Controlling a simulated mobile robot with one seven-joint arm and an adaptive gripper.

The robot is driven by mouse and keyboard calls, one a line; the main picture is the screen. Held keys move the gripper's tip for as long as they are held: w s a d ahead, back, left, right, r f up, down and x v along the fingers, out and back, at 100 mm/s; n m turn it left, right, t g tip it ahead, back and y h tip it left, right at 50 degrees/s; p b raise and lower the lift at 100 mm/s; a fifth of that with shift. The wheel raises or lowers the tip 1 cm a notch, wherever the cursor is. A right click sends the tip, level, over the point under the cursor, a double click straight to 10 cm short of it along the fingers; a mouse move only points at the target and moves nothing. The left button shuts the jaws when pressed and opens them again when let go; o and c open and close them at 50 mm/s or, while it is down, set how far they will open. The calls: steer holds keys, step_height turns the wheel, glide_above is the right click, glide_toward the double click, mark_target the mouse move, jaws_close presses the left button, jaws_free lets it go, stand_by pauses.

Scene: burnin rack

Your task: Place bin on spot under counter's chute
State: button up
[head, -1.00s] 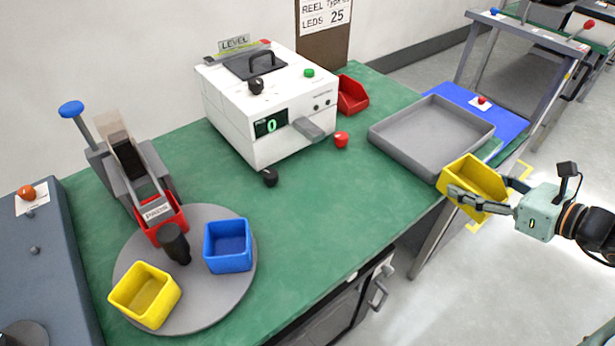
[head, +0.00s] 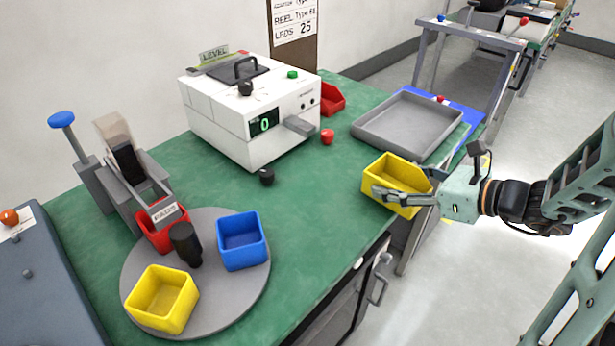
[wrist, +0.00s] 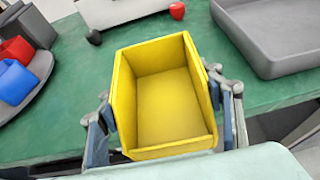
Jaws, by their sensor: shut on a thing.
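My gripper (head: 405,196) is shut on a yellow bin (head: 385,176), with a finger on each side of it. The bin is empty and held at the front edge of the green bench; whether it touches the bench I cannot tell. The wrist view shows the bin (wrist: 165,85) open towards the camera, between the fingers. The counter (head: 243,122) is a white box with a green "0" display. Its grey chute (head: 300,126) sticks out at its front right.
A red knob (head: 327,136) and a black knob (head: 266,177) stand near the counter. A red bin (head: 331,98) is behind it. A grey tray (head: 372,133) lies beyond my gripper. A turntable (head: 222,289) at left holds yellow and blue bins.

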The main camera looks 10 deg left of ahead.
mark_target(365, 183)
steer(key=a, duration=0.1)
steer(key=s+a+b, duration=0.1)
steer(key=a, duration=0.2)
steer(key=shift+s+f+b, duration=0.15)
steer(key=shift+s+b, duration=0.2)
steer(key=shift+a, duration=0.3)
steer(key=w+a, duration=0.2)
steer(key=a, duration=0.2)
steer(key=w+a+b, duration=0.1)
steer(key=w+a, duration=0.2)
steer(key=a, duration=0.1)
steer(key=w+a, duration=0.2)
steer(key=a, duration=0.2)
steer(key=shift+w+a+b, duration=0.2)
steer(key=shift+a+b, duration=0.15)
steer(key=b+x, duration=0.1)
steer(key=x, duration=0.2)
steer(key=shift+a, duration=0.25)
steer(key=shift+d, duration=0.1)
steer(key=shift+f, duration=0.25)
steer(key=o, duration=1.2)
steer(key=shift+r, duration=0.1)
steer(key=shift+c, duration=0.2)
